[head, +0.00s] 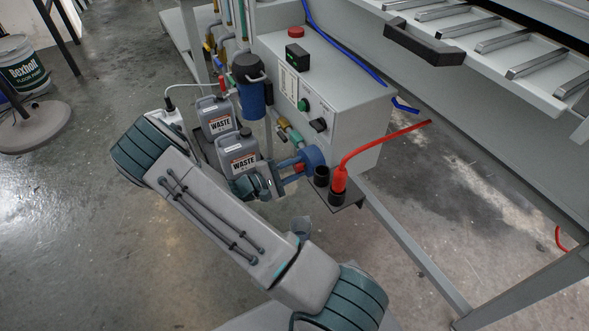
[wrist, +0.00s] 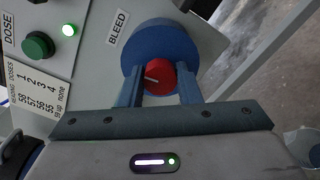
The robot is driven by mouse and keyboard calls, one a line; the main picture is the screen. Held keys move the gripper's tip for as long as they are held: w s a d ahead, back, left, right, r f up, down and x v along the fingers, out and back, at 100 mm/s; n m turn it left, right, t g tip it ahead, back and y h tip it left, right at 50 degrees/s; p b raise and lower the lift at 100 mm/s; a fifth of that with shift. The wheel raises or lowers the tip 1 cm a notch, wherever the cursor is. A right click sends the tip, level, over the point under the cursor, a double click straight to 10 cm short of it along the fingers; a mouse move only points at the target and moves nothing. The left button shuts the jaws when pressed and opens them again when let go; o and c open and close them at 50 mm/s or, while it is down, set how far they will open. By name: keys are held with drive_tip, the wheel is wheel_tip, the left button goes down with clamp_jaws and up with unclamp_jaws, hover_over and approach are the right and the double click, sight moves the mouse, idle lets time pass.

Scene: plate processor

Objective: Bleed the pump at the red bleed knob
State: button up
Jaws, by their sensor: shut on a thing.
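The red bleed knob (wrist: 160,77) sits in front of the round blue pump head (wrist: 160,45), beside a BLEED label (wrist: 118,28). A pale pointer line on the knob's face points to the left in the wrist view. My gripper (wrist: 161,84) has one finger on each side of the knob and is shut on it. In the head view my gripper (head: 287,172) reaches in from the left to the blue pump head (head: 314,157), and the red knob (head: 299,167) shows only in part between the fingers.
Two grey WASTE jugs (head: 242,154) (head: 217,122) stand close to the left of my gripper. The wrist view shows a green DOSE button (wrist: 37,46), a lit green lamp (wrist: 69,30) and a dose table (wrist: 42,90).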

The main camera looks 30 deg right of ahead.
drive_tip(key=shift+f+m, duration=0.1)
drive_tip(key=shift+m, duration=0.5)
drive_tip(key=o, duration=1)
drive_tip(key=shift+c, duration=0.2)
drive_tip(key=shift+a, duration=0.1)
drive_tip(key=a+p, duration=0.2)
drive_tip(key=a, duration=1.1)
drive_tip(key=shift+s+a+p, duration=0.2)
drive_tip(key=shift+a+p, duration=0.15)
drive_tip(key=shift+p, duration=0.05)
